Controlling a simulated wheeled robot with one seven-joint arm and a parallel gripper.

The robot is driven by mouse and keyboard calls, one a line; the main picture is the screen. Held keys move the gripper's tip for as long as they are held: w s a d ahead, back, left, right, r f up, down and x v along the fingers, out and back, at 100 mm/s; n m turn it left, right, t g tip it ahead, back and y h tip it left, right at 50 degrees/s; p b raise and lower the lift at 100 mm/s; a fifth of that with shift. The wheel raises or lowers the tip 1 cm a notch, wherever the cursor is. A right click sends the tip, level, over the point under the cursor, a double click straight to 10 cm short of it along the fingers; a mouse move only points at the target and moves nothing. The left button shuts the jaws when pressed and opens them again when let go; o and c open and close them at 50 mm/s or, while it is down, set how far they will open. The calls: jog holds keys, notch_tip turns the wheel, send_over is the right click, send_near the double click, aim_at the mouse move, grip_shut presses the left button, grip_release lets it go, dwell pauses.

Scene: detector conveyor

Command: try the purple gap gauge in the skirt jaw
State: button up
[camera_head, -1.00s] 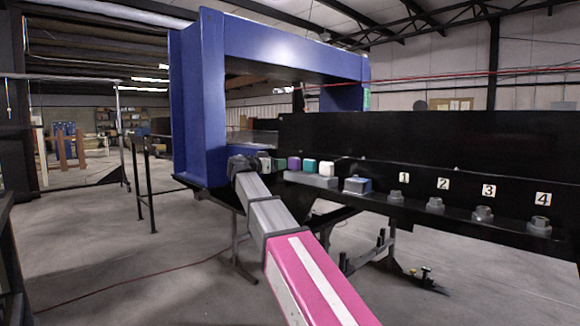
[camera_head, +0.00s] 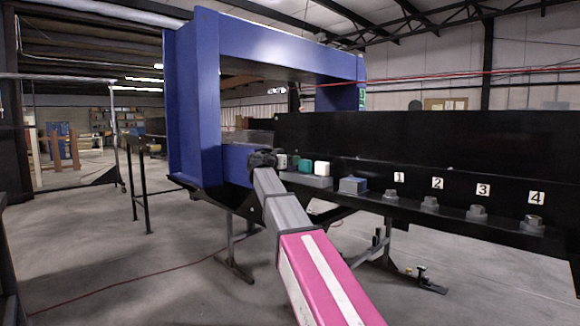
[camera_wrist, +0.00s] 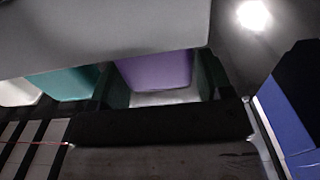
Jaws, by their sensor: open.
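The purple gap gauge (camera_wrist: 155,70) shows in the wrist view, between the two dark green fingers of my gripper (camera_wrist: 160,85). The fingers are apart, and I cannot tell whether either touches it. In the head view my gripper (camera_head: 288,161) is at the left end of the row of gauges and hides the purple one. A teal gauge (camera_head: 305,166) and a white gauge (camera_head: 321,168) stand to its right on a grey block (camera_head: 309,181). The teal gauge also shows in the wrist view (camera_wrist: 65,82). I cannot make out the skirt jaw.
Several bolt-like fittings (camera_head: 429,203) under labels 1 to 4 follow. The blue detector frame (camera_head: 192,100) stands close left and behind. Open floor lies in front.

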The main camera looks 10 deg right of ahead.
jog(key=shift+w+d, duration=0.15)
jog(key=shift+d, duration=0.05)
jog(key=c, duration=0.7)
jog(key=shift+r, duration=0.1)
